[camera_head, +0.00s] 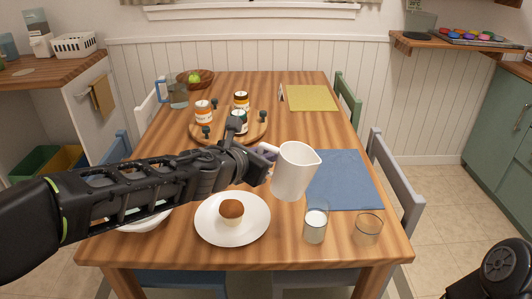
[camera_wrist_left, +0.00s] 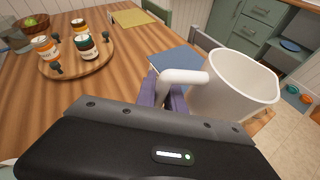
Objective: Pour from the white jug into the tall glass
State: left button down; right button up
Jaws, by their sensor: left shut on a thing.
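My left gripper (camera_head: 265,158) is shut on the handle of the white jug (camera_head: 294,172) and holds it above the table. The jug leans slightly, its mouth up and its lip toward the right. In the left wrist view the purple fingers (camera_wrist_left: 163,95) are around the handle of the jug (camera_wrist_left: 235,85); its lower inside is hidden. The tall glass (camera_head: 315,225) stands upright near the table's front edge, below and slightly right of the jug, apart from it. Something white shows inside the glass. Only part of my right arm shows, at the lower right.
A shorter, empty-looking glass (camera_head: 368,229) stands right of the tall glass. A plate (camera_head: 208,232) with a muffin (camera_head: 231,211) is left of it. A blue mat (camera_head: 345,182) lies behind. A round board (camera_head: 228,139) with several jars and a yellow mat (camera_head: 311,98) are farther back.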

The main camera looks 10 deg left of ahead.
pick_arm(q)
jog(key=r+m+y+p, duration=0.1)
jog(key=m+p, duration=0.1)
jog(key=p, duration=0.2)
jog(key=d+r+m+y+p, duration=0.1)
jog(key=m+y+p, duration=0.1)
jog(key=p, duration=0.2)
jog(key=d+r+m+t+y+p, duration=0.1)
jog(key=r+m+y+p, duration=0.1)
jog(key=p, duration=0.2)
jog(key=shift+s+d+m+p, duration=0.1)
jog(key=shift+s+m+p, duration=0.05)
jog(key=shift+m+p, duration=0.15)
dwell(2.4)
jog(key=shift+f, duration=0.15)
